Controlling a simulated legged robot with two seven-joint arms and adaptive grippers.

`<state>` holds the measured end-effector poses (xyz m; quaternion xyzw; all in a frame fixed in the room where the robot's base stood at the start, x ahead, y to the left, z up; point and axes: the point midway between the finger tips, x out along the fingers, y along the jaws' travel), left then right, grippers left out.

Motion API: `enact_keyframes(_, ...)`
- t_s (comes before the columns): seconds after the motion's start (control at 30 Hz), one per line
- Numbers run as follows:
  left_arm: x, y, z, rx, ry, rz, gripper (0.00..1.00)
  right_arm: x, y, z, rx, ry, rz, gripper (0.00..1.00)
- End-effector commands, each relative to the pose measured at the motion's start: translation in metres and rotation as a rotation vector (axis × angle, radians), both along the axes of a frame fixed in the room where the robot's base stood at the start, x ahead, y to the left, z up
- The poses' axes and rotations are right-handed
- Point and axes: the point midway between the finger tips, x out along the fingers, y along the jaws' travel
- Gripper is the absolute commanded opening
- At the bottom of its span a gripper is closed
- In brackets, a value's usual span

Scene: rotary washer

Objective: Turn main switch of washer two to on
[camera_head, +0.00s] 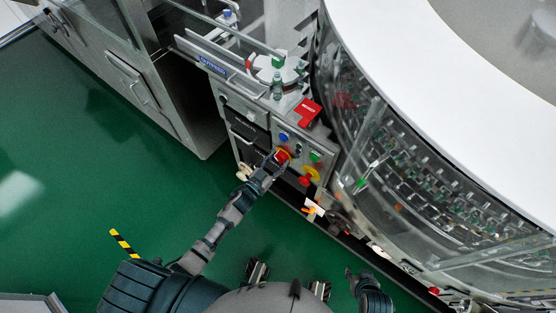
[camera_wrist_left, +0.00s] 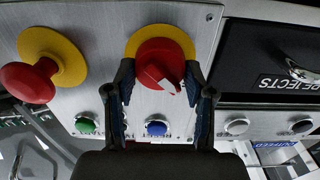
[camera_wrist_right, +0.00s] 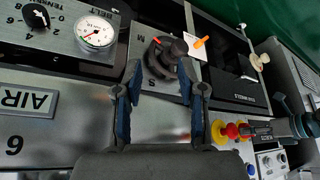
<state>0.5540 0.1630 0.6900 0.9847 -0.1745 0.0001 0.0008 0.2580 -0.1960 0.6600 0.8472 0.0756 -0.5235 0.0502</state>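A red rotary switch on a yellow plate (camera_wrist_left: 158,62) is on a steel panel in the left wrist view. A white mark shows on its lower right part. It also shows in the head view (camera_head: 282,155). My left gripper (camera_wrist_left: 159,72) is open, with one finger on each side of the red knob; I cannot tell whether they touch it. In the right wrist view my right gripper (camera_wrist_right: 160,74) is open and empty. A black selector with a red mark (camera_wrist_right: 165,58), on a panel, appears beyond and between its fingers.
A red mushroom button on yellow (camera_wrist_left: 30,78) is left of the switch. Green (camera_wrist_left: 86,124) and blue (camera_wrist_left: 156,127) buttons lie below. A REJECTS drawer (camera_wrist_left: 275,62) is at right. The large round glass machine (camera_head: 400,150) stands right; green floor (camera_head: 90,190) is open at left.

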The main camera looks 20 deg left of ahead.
Motion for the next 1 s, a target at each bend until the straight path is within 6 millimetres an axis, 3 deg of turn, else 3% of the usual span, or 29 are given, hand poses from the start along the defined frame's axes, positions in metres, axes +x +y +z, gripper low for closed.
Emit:
enact_keyframes(0.03,0.0,0.001,0.0,0.002,0.002,0.003,0.25,0.0,0.0,0.0,0.0,0.0,0.0,0.4)
enact_keyframes(0.07,0.0,0.001,0.0,0.002,0.002,0.003,0.19,0.0,0.0,0.0,0.0,0.0,0.0,0.4)
enact_keyframes(0.47,0.001,0.001,0.0,0.057,-0.018,0.005,0.19,-0.002,-0.001,0.001,-0.003,0.014,-0.001,0.4)
enact_keyframes(1.0,0.0,-0.002,0.0,0.47,-0.169,0.004,0.19,-0.033,-0.01,-0.003,-0.032,0.151,-0.01,0.4)
